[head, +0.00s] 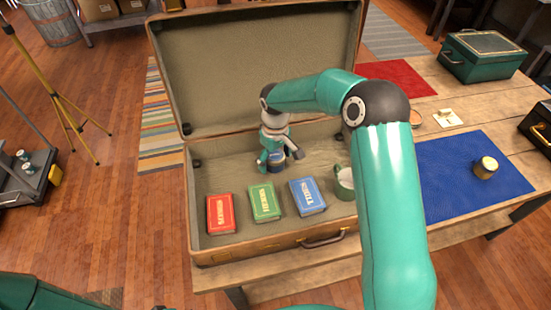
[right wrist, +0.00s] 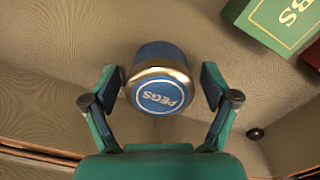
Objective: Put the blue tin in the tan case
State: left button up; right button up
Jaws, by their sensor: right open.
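The blue tin (head: 279,167) stands inside the open tan case (head: 222,256), toward its back left. In the right wrist view the tin (right wrist: 158,93) shows its blue lid marked PEGS and a brass rim. It looks upright on the case's lining. My right gripper (head: 275,157) is low in the case at the tin. In the wrist view the fingers of my right gripper (right wrist: 161,88) are open, one on each side of the tin, with a small gap on each side. My left gripper is out of view.
A red book (head: 221,213), a green book (head: 264,201) and a blue book (head: 307,196) lie along the case's front. A green mug (head: 344,180) is at its right. A brass tin (head: 485,167) stands on a blue mat (head: 460,190). A green box (head: 481,57) is behind.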

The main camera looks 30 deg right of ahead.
aim_at(275, 155)
notch_tip(275, 155, up, 12)
jog(key=shift+f+b, duration=0.1)
jog(key=shift+b, duration=0.25)
jog(key=shift+r, duration=0.25)
dwell(0.5)
